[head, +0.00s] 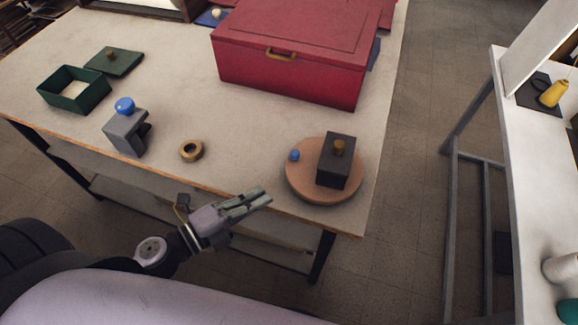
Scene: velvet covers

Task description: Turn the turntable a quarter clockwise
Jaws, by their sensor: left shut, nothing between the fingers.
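The turntable (308,189) is a round, light brown disc near the right front corner of the table. My right gripper is not in view.
A red chest (290,65) stands behind the turntable. A brass ring (191,150), a grey block with a blue ball (126,132) and an open green box (75,92) lie to the left. A white table (535,150) stands at the right across a floor gap.

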